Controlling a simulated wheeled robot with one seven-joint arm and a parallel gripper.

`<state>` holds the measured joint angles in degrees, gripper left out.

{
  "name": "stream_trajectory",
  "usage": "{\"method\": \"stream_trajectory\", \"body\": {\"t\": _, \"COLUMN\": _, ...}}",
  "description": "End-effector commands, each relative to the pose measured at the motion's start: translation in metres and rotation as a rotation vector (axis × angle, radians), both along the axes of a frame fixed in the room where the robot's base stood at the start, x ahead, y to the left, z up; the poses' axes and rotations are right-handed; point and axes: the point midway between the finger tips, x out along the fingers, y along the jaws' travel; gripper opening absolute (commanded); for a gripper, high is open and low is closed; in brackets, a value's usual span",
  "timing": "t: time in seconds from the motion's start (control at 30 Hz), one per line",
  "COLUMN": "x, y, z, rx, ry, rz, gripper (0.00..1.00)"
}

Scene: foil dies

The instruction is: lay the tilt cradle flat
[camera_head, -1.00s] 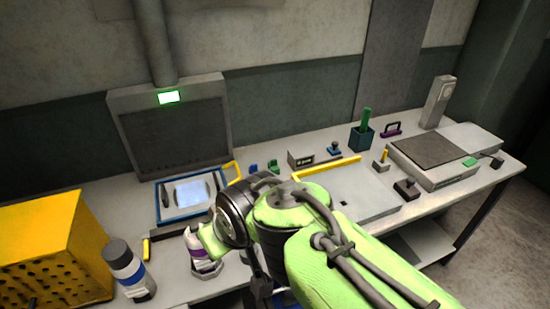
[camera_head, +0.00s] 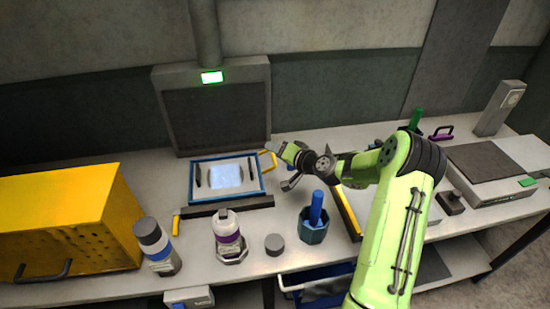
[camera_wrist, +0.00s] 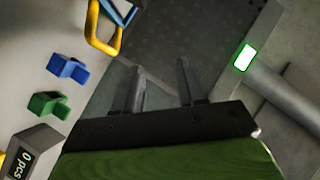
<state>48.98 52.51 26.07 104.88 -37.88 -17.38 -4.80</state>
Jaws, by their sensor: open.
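What I take to be the tilt cradle is a blue-framed tray (camera_head: 258,190) with a pale bright panel and dark strips, left of centre on the bench. A yellow looped handle (camera_head: 269,163) stands at its right side. I cannot tell its exact tilt. My gripper (camera_head: 277,149) is just right of and behind the handle, apart from it as far as I can tell. In the wrist view my gripper (camera_wrist: 160,85) shows two dark fingers spread with nothing between them. The handle (camera_wrist: 103,45) lies up and left of the fingers there.
A dark-panelled grey hood (camera_head: 215,110) stands behind the tray. Blue (camera_wrist: 68,68) and green (camera_wrist: 48,104) blocks show in the wrist view.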

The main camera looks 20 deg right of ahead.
Motion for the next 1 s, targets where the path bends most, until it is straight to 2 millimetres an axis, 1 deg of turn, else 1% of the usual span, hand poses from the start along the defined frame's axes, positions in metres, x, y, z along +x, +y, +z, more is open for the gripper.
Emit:
{"method": "stream_trajectory", "body": {"t": 0.03, "x": 0.004, "y": -0.016, "z": -0.007, "rx": 0.054, "ry": -0.027, "rz": -0.051, "gripper": 0.4}}
{"method": "stream_trajectory", "body": {"t": 0.1, "x": 0.007, "y": -0.03, "z": -0.012, "rx": 0.094, "ry": -0.055, "rz": -0.099, "gripper": 0.4}}
{"method": "stream_trajectory", "body": {"t": 0.17, "x": 0.008, "y": -0.036, "z": -0.014, "rx": 0.113, "ry": -0.067, "rz": -0.12, "gripper": 0.4}}
{"method": "stream_trajectory", "body": {"t": 0.27, "x": 0.009, "y": -0.038, "z": -0.022, "rx": 0.12, "ry": -0.071, "rz": -0.128, "gripper": 0.4}}
{"method": "stream_trajectory", "body": {"t": 0.33, "x": 0.009, "y": -0.038, "z": -0.034, "rx": 0.12, "ry": -0.069, "rz": -0.128, "gripper": 0.4}}
{"method": "stream_trajectory", "body": {"t": 0.6, "x": 0.009, "y": -0.037, "z": -0.103, "rx": 0.119, "ry": -0.066, "rz": -0.126, "gripper": 0.4}}
{"method": "stream_trajectory", "body": {"t": 0.63, "x": 0.02, "y": -0.033, "z": -0.099, "rx": 0.115, "ry": -0.073, "rz": -0.121, "gripper": 0.4}}
{"method": "stream_trajectory", "body": {"t": 0.7, "x": 0.037, "y": -0.028, "z": -0.102, "rx": 0.113, "ry": -0.073, "rz": -0.12, "gripper": 0.4}}
{"method": "stream_trajectory", "body": {"t": 0.8, "x": 0.058, "y": -0.024, "z": -0.107, "rx": 0.114, "ry": -0.071, "rz": -0.123, "gripper": 0.4}}
{"method": "stream_trajectory", "body": {"t": 0.9, "x": 0.071, "y": -0.022, "z": -0.11, "rx": 0.114, "ry": -0.07, "rz": -0.122, "gripper": 0.4}}
{"method": "stream_trajectory", "body": {"t": 1.0, "x": 0.078, "y": -0.02, "z": -0.111, "rx": 0.114, "ry": -0.068, "rz": -0.123, "gripper": 0.4}}
